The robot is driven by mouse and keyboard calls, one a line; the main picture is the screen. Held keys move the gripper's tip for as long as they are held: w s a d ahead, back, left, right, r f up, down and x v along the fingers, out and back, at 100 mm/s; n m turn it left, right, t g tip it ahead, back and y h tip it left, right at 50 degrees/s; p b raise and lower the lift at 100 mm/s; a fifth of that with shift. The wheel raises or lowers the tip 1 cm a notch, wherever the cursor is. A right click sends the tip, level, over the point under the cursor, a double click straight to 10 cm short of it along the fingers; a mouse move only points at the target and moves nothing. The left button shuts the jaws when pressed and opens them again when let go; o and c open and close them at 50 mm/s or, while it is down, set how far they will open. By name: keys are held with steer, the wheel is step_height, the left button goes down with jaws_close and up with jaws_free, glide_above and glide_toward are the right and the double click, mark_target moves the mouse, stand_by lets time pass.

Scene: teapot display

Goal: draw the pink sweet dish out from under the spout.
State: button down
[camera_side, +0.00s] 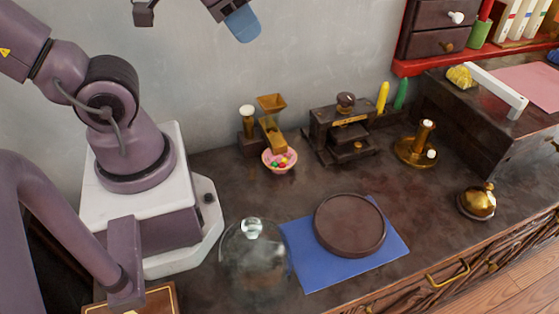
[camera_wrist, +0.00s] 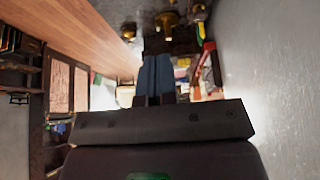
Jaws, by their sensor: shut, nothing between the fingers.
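The pink sweet dish (camera_side: 281,171) stands on the dark counter near the wall in the side view, with several coloured sweets in it. The brass spout (camera_side: 272,135) of a small dispenser slopes down over the dish's back. The dispenser's square brass hopper (camera_side: 271,102) sits above. My gripper (camera_side: 243,26) is high above the counter, at the top of the side view, well apart from the dish. Its blue fingers (camera_wrist: 157,75) are together and empty in the wrist view. I cannot make out the dish in the wrist view.
A dark device (camera_side: 342,140) stands close right of the dish. A glass dome (camera_side: 253,268) is in front, beside a blue mat (camera_side: 310,277) bearing a round dark plate (camera_side: 350,226). A brass candlestick (camera_side: 416,151) and bell (camera_side: 478,202) stand right. Bare counter lies in front of the dish.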

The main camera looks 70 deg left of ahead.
steer(key=c, duration=1.5)
jaws_free()
steer(key=shift+o, duration=0.3)
steer(key=shift+w+d+f, duration=0.1)
steer(key=shift+f, duration=0.2)
steer(key=w+d+f+n+g+y, duration=0.1)
steer(key=w+f+n+g+y, duration=0.1)
steer(key=f+n, duration=0.9)
steer(key=w+d+f+n+g+y, duration=0.1)
steer(key=f+n, duration=1)
steer(key=n, duration=1.2)
steer(key=w+g+y, duration=0.1)
steer(key=w+y, duration=0.1)
steer(key=w, duration=0.1)
steer(key=shift+w+d+f+n+g+y, duration=0.2)
steer(key=shift+w+n+g+y, duration=0.1)
steer(key=shift+w+g+y, duration=0.1)
steer(key=shift+a+f, duration=0.1)
